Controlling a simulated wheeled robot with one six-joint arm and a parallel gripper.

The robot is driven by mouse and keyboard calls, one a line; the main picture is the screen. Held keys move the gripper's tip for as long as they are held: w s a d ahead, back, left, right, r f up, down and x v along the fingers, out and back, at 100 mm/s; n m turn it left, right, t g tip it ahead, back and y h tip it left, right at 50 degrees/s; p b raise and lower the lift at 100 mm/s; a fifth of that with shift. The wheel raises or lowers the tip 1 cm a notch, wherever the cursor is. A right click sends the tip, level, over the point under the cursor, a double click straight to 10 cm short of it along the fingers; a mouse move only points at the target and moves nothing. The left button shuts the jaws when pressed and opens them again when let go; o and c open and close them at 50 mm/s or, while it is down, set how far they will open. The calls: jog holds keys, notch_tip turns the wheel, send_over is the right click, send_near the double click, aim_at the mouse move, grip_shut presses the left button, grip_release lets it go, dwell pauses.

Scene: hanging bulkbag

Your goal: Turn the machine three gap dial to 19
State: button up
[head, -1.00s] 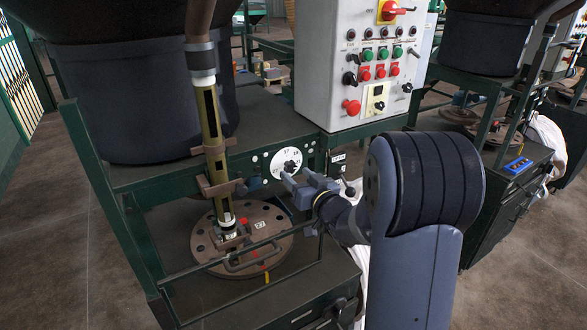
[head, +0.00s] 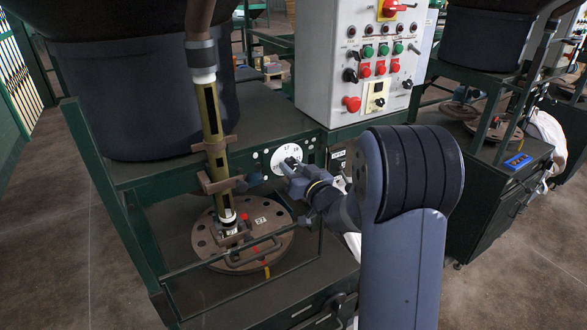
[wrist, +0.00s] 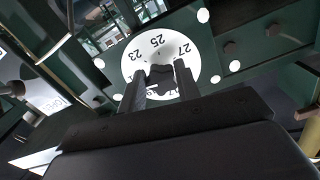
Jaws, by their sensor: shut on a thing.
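The gap dial (head: 289,152) is a white numbered disc on the green front panel, left of and below the grey control box. In the wrist view the dial face (wrist: 137,70) shows 23, 25 and 27; the lower numbers are mostly hidden by the fingers. Its dark centre knob (wrist: 160,76) sits between my fingers. My gripper (wrist: 160,82) is shut on this knob. In the head view my gripper (head: 288,168) covers the lower part of the dial. I cannot tell which number the dial is set to.
A grey control box (head: 335,50) with buttons and switches stands above right of the dial. A brown pipe and clamp (head: 212,135) rise to the left. A round brown lid (head: 205,245) with a handle lies below. Green frame bars run close around my gripper.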

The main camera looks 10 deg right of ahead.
jog(key=shift+c, duration=1)
jog(key=shift+f+b, duration=0.1)
jog(key=shift+b, duration=0.45)
jog(key=n+b, duration=0.3)
jog(key=b, duration=0.1)
jog(key=shift+d+f, duration=0.1)
jog(key=shift+f, duration=0.05)
jog(key=n+b, duration=0.4)
jog(key=shift+b, duration=0.35)
jog(key=shift+d+r+n+b, duration=0.1)
jog(key=shift+r+n+b, duration=0.05)
jog(key=shift+n+b, duration=0.45)
jog(key=shift+r+n+b, duration=0.15)
jog(key=shift+n+b, duration=0.25)
jog(key=shift+n, duration=0.4)
